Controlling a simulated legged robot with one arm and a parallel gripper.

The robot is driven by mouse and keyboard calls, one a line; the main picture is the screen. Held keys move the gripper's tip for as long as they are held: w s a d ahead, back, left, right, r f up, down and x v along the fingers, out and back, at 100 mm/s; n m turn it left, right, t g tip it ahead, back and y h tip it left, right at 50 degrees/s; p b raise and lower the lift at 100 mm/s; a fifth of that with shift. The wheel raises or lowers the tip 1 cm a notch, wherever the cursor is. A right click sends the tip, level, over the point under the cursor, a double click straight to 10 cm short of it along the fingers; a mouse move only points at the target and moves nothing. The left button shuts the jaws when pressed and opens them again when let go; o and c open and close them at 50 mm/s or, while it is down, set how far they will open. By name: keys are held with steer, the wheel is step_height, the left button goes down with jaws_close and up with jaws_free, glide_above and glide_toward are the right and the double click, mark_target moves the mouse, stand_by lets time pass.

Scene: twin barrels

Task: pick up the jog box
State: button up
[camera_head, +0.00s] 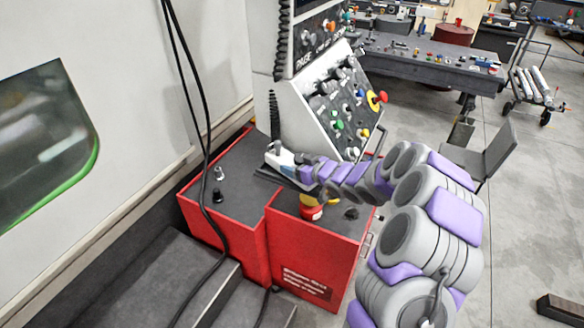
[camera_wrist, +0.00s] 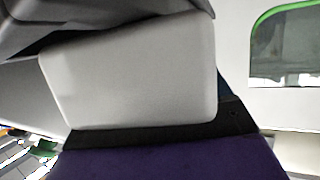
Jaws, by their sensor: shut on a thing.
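The jog box (camera_head: 279,156) looks like a small pale block at the end of my arm, above the dark top of the red cabinet. A dark coiled cord hangs just above it. My gripper (camera_head: 287,166) is shut on it; the fingers are small and partly hidden in the head view. In the wrist view a light grey, rounded block, which seems to be the jog box (camera_wrist: 135,75), fills the middle, close to the lens. I cannot tell whether the jog box touches the cabinet top.
The red cabinet (camera_head: 313,258) stands below my gripper, with a red and yellow knob (camera_head: 311,208) on top. A slanted control panel (camera_head: 343,108) with coloured buttons rises right behind. Black cables (camera_head: 191,98) hang at the left. Open floor (camera_head: 530,200) lies to the right.

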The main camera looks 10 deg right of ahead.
steer(key=c, duration=0.8)
steer(key=shift+r, duration=0.1)
